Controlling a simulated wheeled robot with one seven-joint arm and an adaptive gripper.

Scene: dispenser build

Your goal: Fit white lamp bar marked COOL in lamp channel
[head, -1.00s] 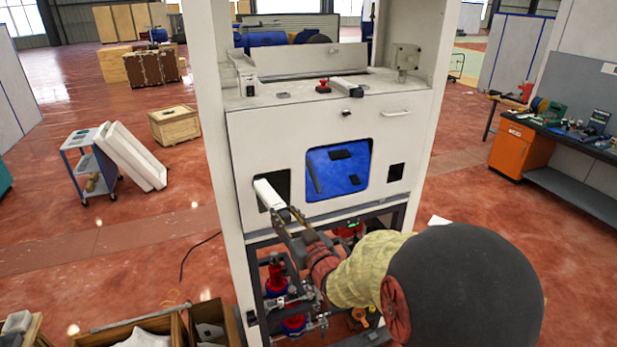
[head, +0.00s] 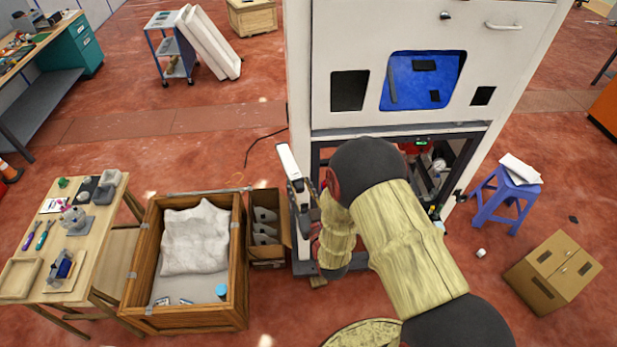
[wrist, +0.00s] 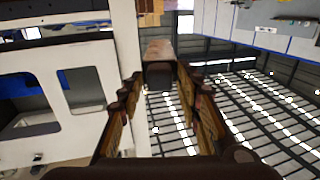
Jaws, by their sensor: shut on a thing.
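A white bar (head: 289,163) is held by its lower end in my gripper (head: 299,187). It points up and slightly left, beside the lower left post of the white dispenser cabinet (head: 400,25). In the wrist view the bar (wrist: 158,49) sits end-on between the fingertips of my gripper (wrist: 158,82), which are shut on it. No COOL marking is readable. The cabinet front has a dark square opening (head: 349,91) at left, apart from the bar and above it to the right. I cannot tell which part is the lamp channel.
A wooden crate (head: 238,270) with a white sack (head: 195,238) and a narrow box (head: 283,220) of grey parts stand below left. A workbench (head: 100,235) is farther left. A blue stool (head: 505,196) and a carton (head: 553,274) stand right. The floor behind the crate is clear.

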